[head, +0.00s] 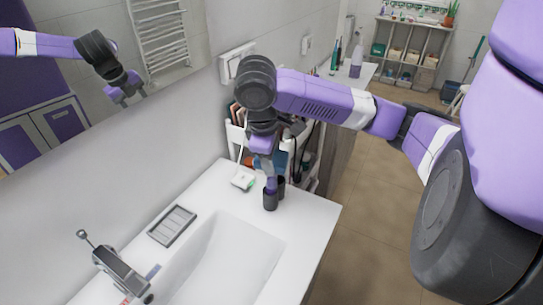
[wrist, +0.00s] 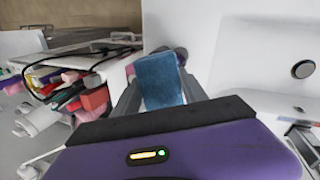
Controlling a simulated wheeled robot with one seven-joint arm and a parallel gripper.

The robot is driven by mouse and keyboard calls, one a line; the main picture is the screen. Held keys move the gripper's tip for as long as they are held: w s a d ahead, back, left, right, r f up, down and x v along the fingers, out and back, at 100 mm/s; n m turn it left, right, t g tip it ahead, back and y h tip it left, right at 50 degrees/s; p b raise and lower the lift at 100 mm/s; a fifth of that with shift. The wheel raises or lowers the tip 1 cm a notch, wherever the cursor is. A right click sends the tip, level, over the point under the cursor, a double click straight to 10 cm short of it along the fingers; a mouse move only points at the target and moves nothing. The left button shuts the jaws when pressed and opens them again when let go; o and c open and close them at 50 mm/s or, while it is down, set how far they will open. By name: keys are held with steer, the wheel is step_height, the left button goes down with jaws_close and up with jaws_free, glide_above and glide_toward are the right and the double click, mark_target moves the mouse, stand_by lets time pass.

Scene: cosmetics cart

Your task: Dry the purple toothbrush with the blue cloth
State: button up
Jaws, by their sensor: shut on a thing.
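My gripper (head: 269,173) points down over the counter at the back of the sink. In the wrist view, the blue cloth (wrist: 159,80) is between the fingers of my gripper (wrist: 160,95), and they are shut on it. A bit of blue beside the gripper in the head view looks like the cloth (head: 281,161). I cannot make out the purple toothbrush for certain; a small purplish patch behind the cloth in the wrist view is mostly hidden.
The white sink (head: 225,262) has a tap (head: 122,270) at its left end and a grey ribbed tray (head: 172,226) beside it. A small white item (head: 243,179) lies left of the cups. A loaded cart (head: 238,130) stands beyond the counter. The counter right of the cups is bare.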

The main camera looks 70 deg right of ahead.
steer(key=shift+w+a+r+p, duration=0.15)
steer(key=shift+a+p, duration=0.2)
steer(key=shift+a, duration=0.1)
steer(key=shift+w+a+r+p, duration=0.1)
steer(key=shift+a+p, duration=0.25)
steer(key=shift+a, duration=0.1)
steer(key=shift+s+d+f+b, duration=0.15)
steer(key=shift+d+f+b, duration=0.15)
steer(key=shift+d, duration=0.2)
steer(key=shift+s+d+r, duration=0.15)
steer(key=shift+d+r, duration=0.05)
steer(key=shift+d, duration=0.45)
step_height(320, 180, up, 3)
steer(key=p, duration=0.3)
steer(key=shift+r, duration=2.05)
steer(key=shift+s, duration=0.1)
